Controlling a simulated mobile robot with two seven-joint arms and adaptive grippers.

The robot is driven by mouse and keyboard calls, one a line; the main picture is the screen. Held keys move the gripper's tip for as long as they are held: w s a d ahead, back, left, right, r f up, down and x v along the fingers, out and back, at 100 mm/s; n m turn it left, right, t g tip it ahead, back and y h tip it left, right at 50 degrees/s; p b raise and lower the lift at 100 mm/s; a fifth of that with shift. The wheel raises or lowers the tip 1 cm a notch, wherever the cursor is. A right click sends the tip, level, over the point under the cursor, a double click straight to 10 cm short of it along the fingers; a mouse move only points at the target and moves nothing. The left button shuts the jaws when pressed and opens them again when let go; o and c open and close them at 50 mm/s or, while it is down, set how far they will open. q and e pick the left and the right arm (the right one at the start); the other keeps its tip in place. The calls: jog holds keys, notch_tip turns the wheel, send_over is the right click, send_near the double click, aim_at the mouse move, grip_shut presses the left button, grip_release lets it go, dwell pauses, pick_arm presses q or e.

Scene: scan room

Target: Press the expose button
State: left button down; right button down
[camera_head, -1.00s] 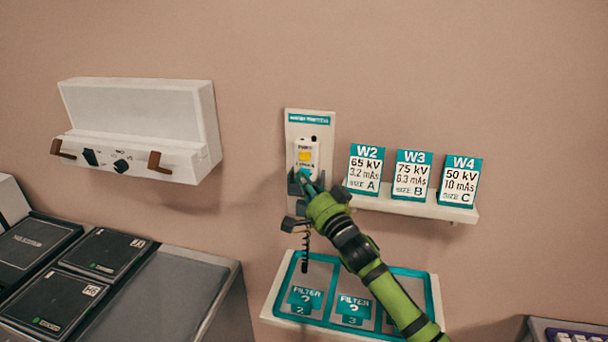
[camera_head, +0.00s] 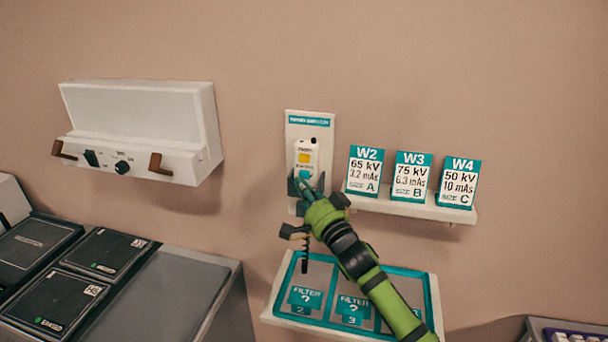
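A white handheld control (camera_head: 313,149) hangs on a pale wall plate (camera_head: 295,133) with a teal header. It has a yellow button (camera_head: 304,158) and, below it, a teal button (camera_head: 305,174); their lettering is too small to read surely. My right gripper (camera_head: 306,186) is at the lower end of the control, its fingertips by the teal button. I cannot tell whether they touch it. The gripper hides the control's lower part, and its finger gap is unclear. A dark coiled cord (camera_head: 305,258) hangs below. My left gripper is not in view.
A shelf (camera_head: 425,210) with cards W2, W3 and W4 is close right of my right gripper. A filter tray (camera_head: 434,300) lies below my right arm. A white wall box (camera_head: 140,128) with brown handles is at left, above a counter (camera_head: 180,290) with black cassettes.

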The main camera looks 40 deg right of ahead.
jog(key=s+a+p, duration=0.2)
jog(key=s+a, duration=0.1)
jog(key=shift+s+a, duration=0.1)
jog(key=shift+a, duration=0.3)
dwell(1.6)
